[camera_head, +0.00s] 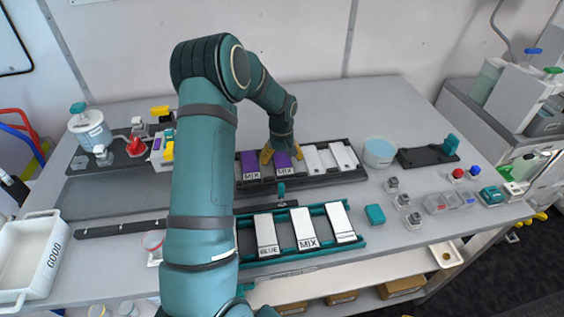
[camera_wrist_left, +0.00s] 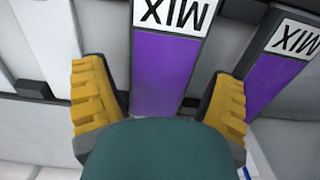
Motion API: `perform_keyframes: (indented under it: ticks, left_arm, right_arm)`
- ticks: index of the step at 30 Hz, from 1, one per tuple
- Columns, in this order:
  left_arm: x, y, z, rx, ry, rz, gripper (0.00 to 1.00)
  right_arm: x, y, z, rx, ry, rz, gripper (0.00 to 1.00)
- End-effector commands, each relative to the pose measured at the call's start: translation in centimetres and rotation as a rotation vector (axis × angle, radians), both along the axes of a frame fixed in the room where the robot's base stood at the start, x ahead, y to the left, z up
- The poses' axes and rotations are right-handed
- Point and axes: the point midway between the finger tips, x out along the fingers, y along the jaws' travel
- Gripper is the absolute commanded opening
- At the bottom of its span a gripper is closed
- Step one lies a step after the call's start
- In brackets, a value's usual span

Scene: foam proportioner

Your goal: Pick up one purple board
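Two purple boards with white MIX labels stand side by side in a dark rack (camera_head: 320,181) at the back of the table. One is the left purple board (camera_head: 250,161), the other the right purple board (camera_head: 283,164). My left gripper (camera_head: 281,154) is over the right purple board, with yellow fingers apart. In the left wrist view, this board (camera_wrist_left: 165,72) lies between the open fingers (camera_wrist_left: 160,105), and the other purple board (camera_wrist_left: 272,80) is to the right. I cannot tell whether a finger touches the board. My right gripper is not in view.
White boards (camera_head: 328,158) fill the rack's right side. A teal rack (camera_head: 285,249) with several white boards stands in front. A white GOOD bin (camera_head: 31,258) is at left. A round container (camera_head: 379,152) stands right of the dark rack.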

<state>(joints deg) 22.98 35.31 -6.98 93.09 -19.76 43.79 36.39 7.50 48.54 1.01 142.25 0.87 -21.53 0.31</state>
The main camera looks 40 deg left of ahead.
Motion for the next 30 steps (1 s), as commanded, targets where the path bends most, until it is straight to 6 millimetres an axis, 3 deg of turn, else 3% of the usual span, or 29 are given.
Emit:
perform_keyframes:
  ticks: [1,4,5,17,30]
  left_arm:
    - [0.0,0.0,0.0,0.000,0.000,0.000,0.62]
    - [0.0,0.0,0.0,0.000,0.000,0.000,0.27]
    - [0.0,0.0,0.0,0.000,0.000,0.000,0.22]
    - [0.0,0.0,0.5,0.000,-0.001,0.000,0.22]
    - [0.1,0.0,8.1,0.001,-0.003,0.000,0.22]
  right_arm:
    - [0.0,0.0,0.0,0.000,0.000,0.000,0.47]
    - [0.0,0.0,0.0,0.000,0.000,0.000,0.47]
    - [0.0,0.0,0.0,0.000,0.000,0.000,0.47]
    - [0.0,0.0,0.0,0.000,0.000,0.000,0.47]
    - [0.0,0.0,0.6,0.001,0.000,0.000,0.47]
